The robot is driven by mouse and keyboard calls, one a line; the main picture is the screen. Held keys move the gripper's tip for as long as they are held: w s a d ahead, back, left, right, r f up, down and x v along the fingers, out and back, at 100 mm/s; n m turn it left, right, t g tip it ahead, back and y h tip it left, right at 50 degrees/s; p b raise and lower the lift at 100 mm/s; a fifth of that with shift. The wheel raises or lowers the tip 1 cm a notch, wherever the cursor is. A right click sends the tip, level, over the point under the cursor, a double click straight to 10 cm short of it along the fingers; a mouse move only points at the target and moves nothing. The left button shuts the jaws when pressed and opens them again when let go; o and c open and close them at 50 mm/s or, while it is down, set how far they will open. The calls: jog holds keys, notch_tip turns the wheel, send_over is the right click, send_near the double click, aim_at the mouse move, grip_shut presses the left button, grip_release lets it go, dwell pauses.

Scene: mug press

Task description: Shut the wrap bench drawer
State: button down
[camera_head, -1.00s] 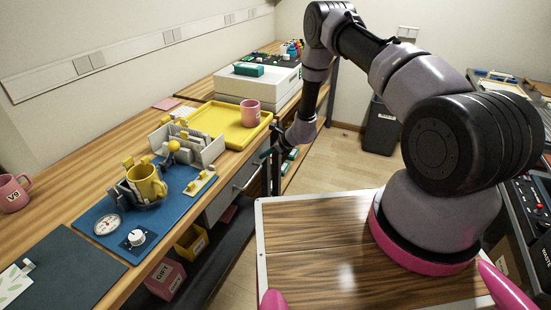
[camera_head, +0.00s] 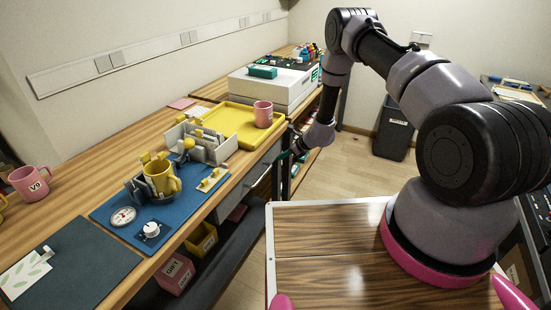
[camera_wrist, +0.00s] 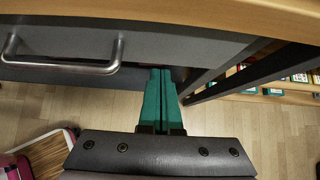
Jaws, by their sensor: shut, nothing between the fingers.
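The wrap bench drawer (camera_head: 237,194) has a grey front under the wooden bench top, with a metal bar handle (camera_head: 262,174). In the wrist view the drawer front (camera_wrist: 175,48) spans the top under the bench edge, and its handle (camera_wrist: 62,66) is at the left. My gripper (camera_head: 284,156) is beside the drawer's far end in the head view. In the wrist view its teal fingers (camera_wrist: 160,74) are together and empty, right of the handle, with the tips at the front's lower edge. I cannot tell whether they touch, or how far the drawer stands out.
On the bench are a yellow tray (camera_head: 236,119) with a pink mug (camera_head: 263,114), and a blue mat (camera_head: 112,198) with a yellow mug (camera_head: 161,177). Bins stand on the shelf below. A dark leg (camera_wrist: 235,72) is right of my fingers. Floor shows beneath.

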jog(key=v, duration=1)
notch_tip(320, 180, up, 22)
jog(key=n+y, duration=0.1)
jog(key=n, duration=0.5)
jog(key=s+r+n+g, duration=0.1)
jog(key=s+r+n, duration=0.55)
jog(key=r, duration=0.85)
jog(key=s+d+r+n+t+h, duration=0.1)
jog(key=s+d+r, duration=0.3)
jog(key=s, duration=0.5)
jog(key=s+d+r+n+t+h, duration=0.1)
jog(key=s+d+r+n+h, duration=0.2)
jog(key=s+r, duration=0.3)
jog(key=s+d+r+n+t+h, duration=0.1)
jog(key=s+r, duration=0.5)
jog(key=s, duration=0.6)
jog(key=d+n+h, duration=0.1)
jog(key=d+n, duration=0.1)
jog(key=d, duration=0.1)
jog(key=shift+s+d+t+h, duration=0.25)
jog(key=shift+d+t+h, duration=0.05)
jog(key=shift+h, duration=0.1)
